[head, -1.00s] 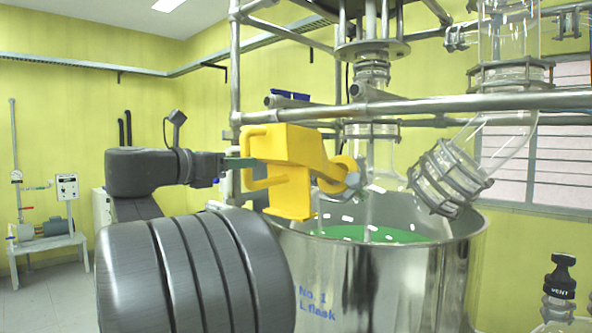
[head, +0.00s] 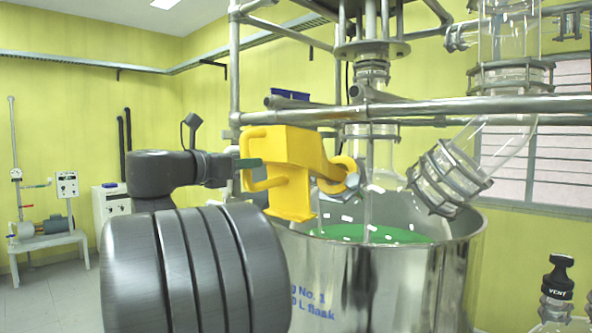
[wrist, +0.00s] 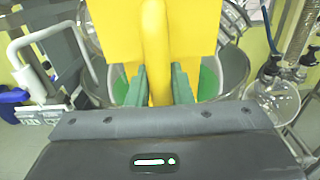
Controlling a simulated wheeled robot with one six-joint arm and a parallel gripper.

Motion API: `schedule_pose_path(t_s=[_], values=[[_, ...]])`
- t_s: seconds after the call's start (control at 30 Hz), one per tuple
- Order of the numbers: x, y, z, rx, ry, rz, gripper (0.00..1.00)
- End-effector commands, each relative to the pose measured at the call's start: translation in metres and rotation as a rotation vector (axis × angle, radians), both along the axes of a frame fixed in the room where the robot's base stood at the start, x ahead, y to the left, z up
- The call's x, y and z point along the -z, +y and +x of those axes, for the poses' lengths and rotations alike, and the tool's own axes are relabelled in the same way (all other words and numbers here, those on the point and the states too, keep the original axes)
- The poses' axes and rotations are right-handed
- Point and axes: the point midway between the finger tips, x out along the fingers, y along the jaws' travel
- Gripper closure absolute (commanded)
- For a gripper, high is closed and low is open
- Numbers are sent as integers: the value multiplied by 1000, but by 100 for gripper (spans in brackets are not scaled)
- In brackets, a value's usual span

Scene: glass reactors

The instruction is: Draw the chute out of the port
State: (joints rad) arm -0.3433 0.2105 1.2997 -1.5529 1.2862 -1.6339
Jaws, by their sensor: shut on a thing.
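The yellow chute (head: 290,165) hangs above the left rim of the large steel vessel (head: 385,285), its narrow end pointing right. That end, with a yellow ring, meets a grey-rimmed port (head: 343,184) beside the glass; how deep it sits there I cannot tell. My gripper (head: 250,163) is at the chute's left side, its green fingers on the handle. In the wrist view my gripper (wrist: 158,88) has a green finger on each side of the yellow upright handle bar (wrist: 157,55), shut on it. The chute's body fills the top middle of that view.
A horizontal steel rail (head: 450,106) crosses just above the chute, and an upright post (head: 235,75) stands behind its left side. An angled glass neck with a clamp (head: 448,178) is to the right. Open floor (head: 55,285) lies at the left.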

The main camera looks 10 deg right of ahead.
Motion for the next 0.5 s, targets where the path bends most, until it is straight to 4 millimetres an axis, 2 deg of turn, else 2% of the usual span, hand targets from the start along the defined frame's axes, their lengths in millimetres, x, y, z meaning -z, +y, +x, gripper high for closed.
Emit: schedule_pose_path(t_s=[0.5], values=[[-3, 0, 0, 0, 1, 3, 100]])
